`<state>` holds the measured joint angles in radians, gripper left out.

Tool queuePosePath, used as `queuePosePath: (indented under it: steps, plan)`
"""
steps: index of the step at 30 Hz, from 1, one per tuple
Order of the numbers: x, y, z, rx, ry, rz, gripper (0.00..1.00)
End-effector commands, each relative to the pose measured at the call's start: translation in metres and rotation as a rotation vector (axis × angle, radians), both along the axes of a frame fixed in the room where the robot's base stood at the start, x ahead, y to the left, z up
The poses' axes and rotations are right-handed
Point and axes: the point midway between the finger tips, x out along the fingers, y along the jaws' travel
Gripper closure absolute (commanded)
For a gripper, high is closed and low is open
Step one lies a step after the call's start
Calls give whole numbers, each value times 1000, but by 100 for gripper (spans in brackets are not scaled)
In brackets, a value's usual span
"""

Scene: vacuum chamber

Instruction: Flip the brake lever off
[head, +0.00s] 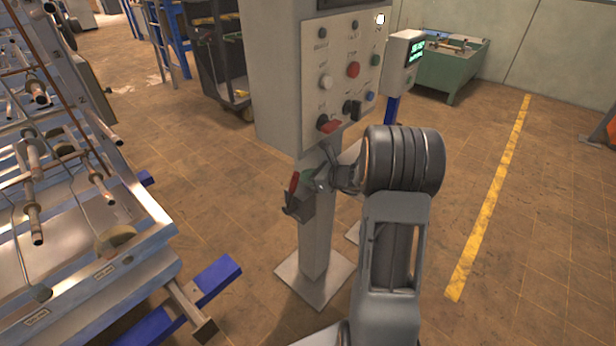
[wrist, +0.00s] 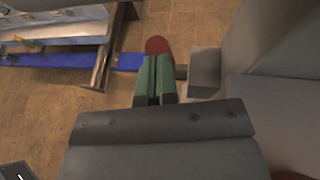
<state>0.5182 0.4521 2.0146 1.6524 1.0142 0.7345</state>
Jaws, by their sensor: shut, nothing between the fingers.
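The brake lever (head: 294,182) has a red handle and stands near upright on a small grey box fixed to the side of a grey post. In the wrist view the rounded red end of the lever (wrist: 157,45) shows just past my fingertips. My gripper (head: 305,176) is beside the lever, on its right in the head view. In the wrist view the green fingers of my gripper (wrist: 157,60) are together with nothing held. The fingertips look very close to the lever; I cannot tell whether they touch. The lower part of the lever is hidden in the wrist view.
A grey control cabinet (head: 283,60) with buttons stands above the lever. The post (head: 318,240) stands on a floor plate. A metal rack with pipes (head: 80,265) and blue beams (head: 215,280) are at left. Floor at right is clear.

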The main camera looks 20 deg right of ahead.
Motion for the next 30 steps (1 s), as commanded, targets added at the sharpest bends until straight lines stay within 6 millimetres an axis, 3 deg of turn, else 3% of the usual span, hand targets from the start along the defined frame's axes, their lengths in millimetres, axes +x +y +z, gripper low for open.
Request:
queuePosePath:
  steps: [6,15,23,26,30]
  plan:
    - [-19,-14,-2,0,0,9,100]
    - [-62,-51,28,-2,-3,2,100]
    - [-84,-66,42,-1,-1,5,100]
    - [-88,-68,33,34,-22,17,100]
    - [-94,-68,3,146,-147,42,100]
